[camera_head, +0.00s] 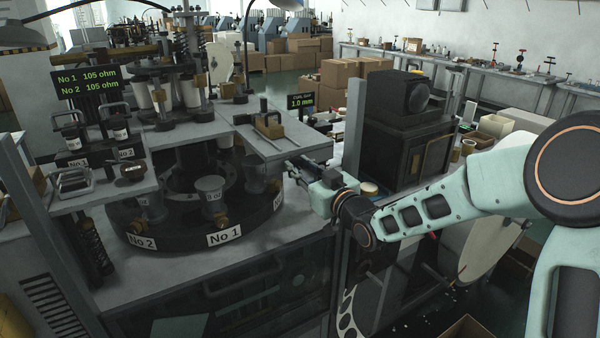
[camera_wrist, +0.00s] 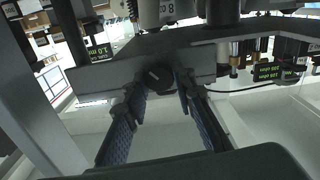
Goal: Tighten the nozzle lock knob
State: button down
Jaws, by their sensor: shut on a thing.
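The knob (camera_wrist: 158,76), which I take for the nozzle lock knob, is dark and round and sits on the edge of a grey plate (camera_wrist: 95,77) in the wrist view. My gripper (camera_wrist: 162,88) has one finger on each side of it and is shut on it. In the head view my gripper (camera_head: 291,169) points left, at the side of the machine just below the grey top plate (camera_head: 262,150). The knob cannot be made out there.
The round dark table with the No 1 label (camera_head: 224,235) lies left of my gripper and carries grey cups (camera_head: 210,190). A brass-coloured clamp block (camera_head: 269,126) sits on the plate above. A black box-shaped machine (camera_head: 405,150) stands right, behind my arm.

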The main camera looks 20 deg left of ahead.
jog(key=m, duration=0.6)
jog(key=shift+m, duration=0.3)
jog(key=m, duration=0.4)
jog(key=shift+f+m+p, duration=0.1)
jog(key=shift+m+p, duration=0.3)
jog(key=c, duration=1.6)
grip_release()
jog(key=shift+d, duration=0.1)
jog(key=v, duration=1.2)
jog(key=shift+w, duration=0.15)
